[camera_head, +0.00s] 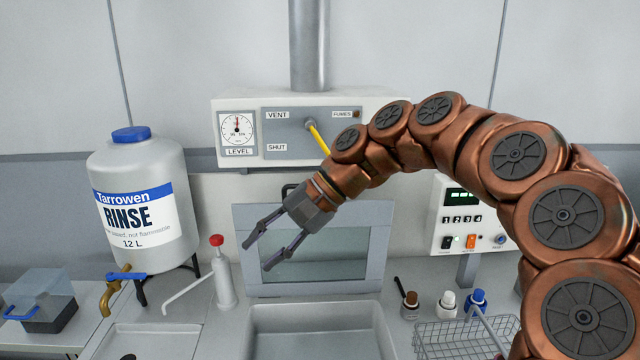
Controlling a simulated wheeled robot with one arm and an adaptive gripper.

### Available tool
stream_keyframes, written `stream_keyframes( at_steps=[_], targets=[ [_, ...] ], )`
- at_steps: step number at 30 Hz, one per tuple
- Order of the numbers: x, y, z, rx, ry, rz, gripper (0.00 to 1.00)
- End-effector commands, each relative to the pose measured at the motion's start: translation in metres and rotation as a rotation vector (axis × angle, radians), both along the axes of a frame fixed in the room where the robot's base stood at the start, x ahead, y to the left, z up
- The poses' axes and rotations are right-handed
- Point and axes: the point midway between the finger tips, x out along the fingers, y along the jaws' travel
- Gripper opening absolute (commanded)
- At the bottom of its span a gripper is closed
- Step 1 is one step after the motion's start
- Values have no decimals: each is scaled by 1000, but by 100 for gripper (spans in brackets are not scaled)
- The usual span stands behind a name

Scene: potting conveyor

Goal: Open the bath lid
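The bath lid (345,281) is a grey frame with a dark glass pane, standing raised and leaning back behind the open bath basin (256,345). Part of a black handle (289,189) shows at its top edge, partly hidden by my gripper. My gripper (256,256) is in front of the lid's left half, its two grey fingers apart with nothing between them. It points down and left; I cannot tell if it touches the lid.
A rinse tank (143,205) and a white wash bottle (224,280) stand left. Small bottles (447,303) and a wire basket (440,337) are right, near a control box (452,215). A vent panel (290,132) with a yellow lever is above.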

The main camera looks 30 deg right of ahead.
Motion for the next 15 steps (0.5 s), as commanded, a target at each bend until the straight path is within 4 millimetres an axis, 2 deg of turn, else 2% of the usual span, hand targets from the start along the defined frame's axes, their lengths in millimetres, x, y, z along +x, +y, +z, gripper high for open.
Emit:
stream_keyframes(
  at_steps=[1,6,9,15],
  targets=[
    [16,-15,10,51,8,-53,37],
    [59,-75,34,228,49,-240,37],
    [79,-117,41,327,80,-349,37],
    [100,-191,42,475,125,-527,37]
  ],
)
